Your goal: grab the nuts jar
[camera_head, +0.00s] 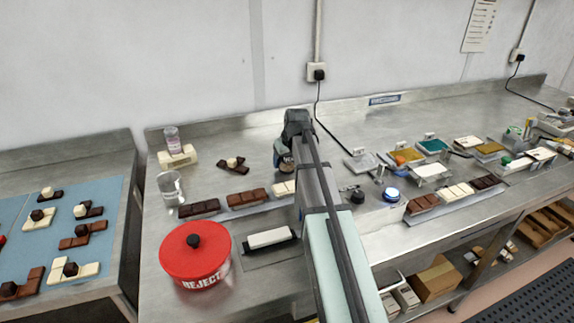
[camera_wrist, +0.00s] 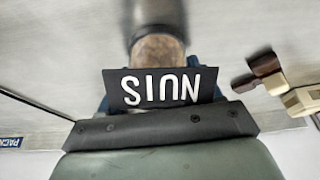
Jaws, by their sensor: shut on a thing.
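The nuts jar (camera_wrist: 158,46) shows in the wrist view with brown contents and a black label reading NUTS, upside down in that picture. My gripper (camera_wrist: 160,98) is shut on it, with blue finger parts showing at both sides of the label. In the head view the jar (camera_head: 287,163) is mostly hidden behind my gripper (camera_head: 281,154) and arm, near the back of the steel bench. I cannot tell whether the jar touches the bench.
A red REJECT pot (camera_head: 195,254), a glass beaker (camera_head: 171,188) and chocolate bars (camera_head: 247,198) lie nearer the front. Small coloured trays (camera_head: 432,146) stand to the right.

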